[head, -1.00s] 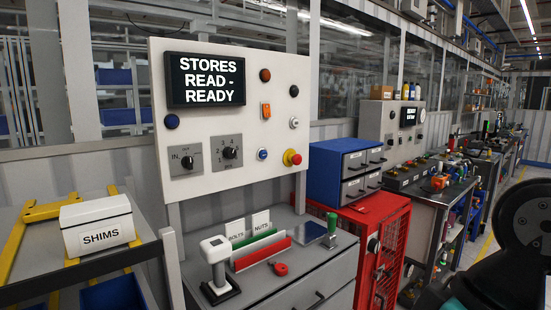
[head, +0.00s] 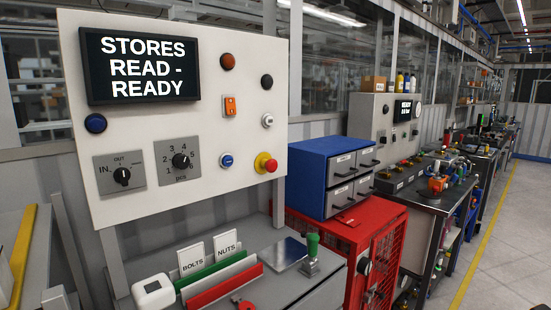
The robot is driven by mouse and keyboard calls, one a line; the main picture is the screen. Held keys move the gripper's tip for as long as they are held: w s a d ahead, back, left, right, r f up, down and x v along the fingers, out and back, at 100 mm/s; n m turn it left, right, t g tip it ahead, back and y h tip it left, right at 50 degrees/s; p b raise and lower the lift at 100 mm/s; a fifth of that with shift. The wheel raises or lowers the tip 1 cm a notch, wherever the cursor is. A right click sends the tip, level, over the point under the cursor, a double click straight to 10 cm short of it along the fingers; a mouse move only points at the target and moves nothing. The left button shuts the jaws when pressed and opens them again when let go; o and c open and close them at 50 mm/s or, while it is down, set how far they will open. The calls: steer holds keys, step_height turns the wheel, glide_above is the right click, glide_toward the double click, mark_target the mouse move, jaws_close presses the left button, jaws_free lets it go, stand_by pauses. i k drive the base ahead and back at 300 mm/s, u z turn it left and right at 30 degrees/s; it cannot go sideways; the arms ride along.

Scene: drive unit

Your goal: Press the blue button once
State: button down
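A pale upright panel (head: 150,205) fills the left of the head view. A small blue round button (head: 226,160) with a light ring sits low on it, left of a red mushroom button on a yellow collar (head: 266,163). A larger dark blue round piece (head: 95,123) sits below the screen's left corner; I cannot tell whether it is a button or a lamp. The screen (head: 142,68) reads "STORES READ - READY". My gripper is not in view.
The panel also carries two rotary knobs (head: 122,176) (head: 181,160) and an orange switch (head: 230,106). Below it, a grey bench (head: 305,290) holds card holders and a green-topped stamp (head: 312,252). A blue drawer unit (head: 318,175) stands on a red cabinet (head: 345,225). Floor is clear at right.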

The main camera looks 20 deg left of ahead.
mark_target(227, 161)
steer(key=u, duration=0.05)
steer(key=i, duration=0.7)
steer(key=u, duration=0.75)
steer(key=i, duration=0.5)
steer(key=u, duration=0.45)
